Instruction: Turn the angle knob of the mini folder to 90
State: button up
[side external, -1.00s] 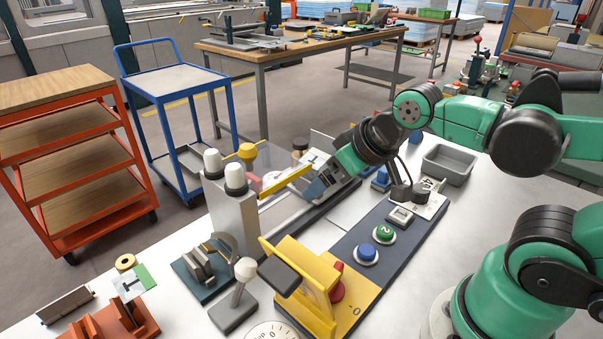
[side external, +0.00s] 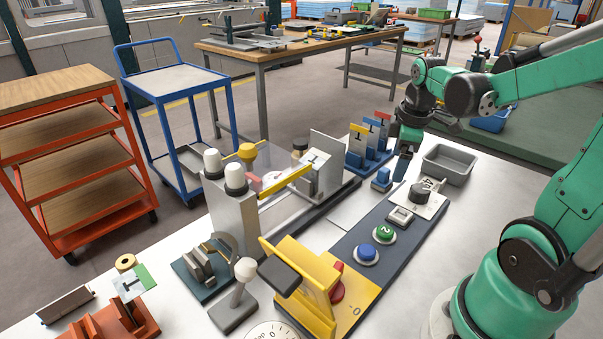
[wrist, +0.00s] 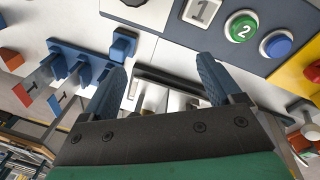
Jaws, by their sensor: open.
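A dark round knob (side external: 427,191) sits on a white plate with a partly hidden "4" mark, at the far end of the button panel. I take it as the angle knob; its full scale and setting are not readable. In the wrist view a dark part of it (wrist: 135,2) shows at the top edge, cut off. The mini folder (side external: 300,190), with a yellow bar and a plate marked T, stands left of the panel. My gripper (side external: 402,168) is open and empty, pointing down left of the knob and apart from it. Its two blue fingers show in the wrist view (wrist: 160,72).
The panel carries a grey "1" button (side external: 399,216), a green "2" button (side external: 384,233) and a blue button (side external: 366,253). Blue holders with cards (side external: 367,145) and a small blue block (side external: 381,180) stand left of my gripper. A grey tray (side external: 447,164) lies behind the knob.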

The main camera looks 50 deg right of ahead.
jog(key=n+g+y, duration=0.1)
jog(key=n, duration=0.1)
send_over(421, 188)
notch_tip(421, 188, down, 2)
jog(key=shift+a+f, duration=0.1)
jog(key=shift+a, duration=0.05)
jog(key=shift+f, duration=2.85)
jog(key=shift+c, duration=0.3)
jog(key=c, duration=1.2)
